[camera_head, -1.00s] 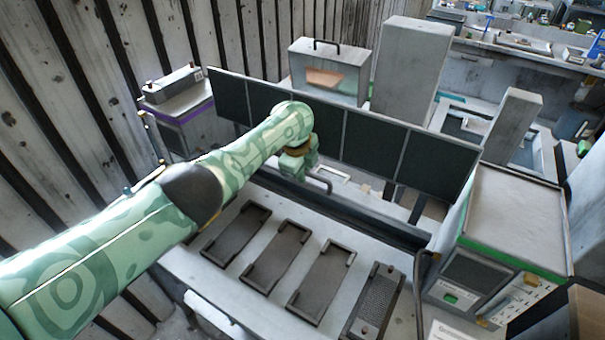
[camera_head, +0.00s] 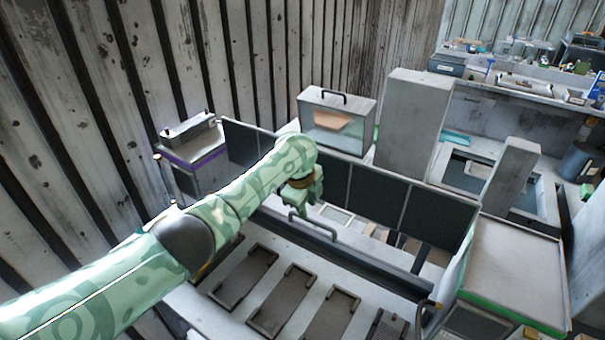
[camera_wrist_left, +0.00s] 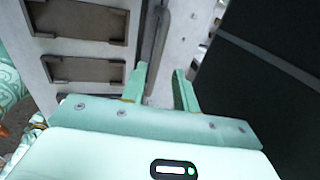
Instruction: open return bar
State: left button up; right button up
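The return bar (camera_head: 375,263) looks like a long dark bar along the back of the grey worktop, below a row of dark panels. A grey bent handle (camera_head: 318,227) stands up from its left part. My left gripper (camera_head: 297,210) hangs over the handle's left end, fingers down. In the left wrist view the gripper (camera_wrist_left: 160,66) is open, with two green fingers apart and nothing visibly held. The handle (camera_wrist_left: 164,28) runs up from near the gap between the fingertips. Whether the fingers touch it cannot be told. My right gripper is not in view.
Dark panels (camera_head: 377,196) stand close behind the bar. Several dark recessed trays (camera_head: 284,300) lie on the worktop in front. A grey box with a green edge (camera_head: 515,265) is at the right end. A glass-fronted case (camera_head: 337,122) and grey blocks stand behind.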

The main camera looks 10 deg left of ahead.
pick_arm(q)
jog(key=p+v, duration=0.2)
jog(key=v, duration=0.7)
jog(key=shift+r+p, duration=0.3)
jog(key=shift+s, duration=0.1)
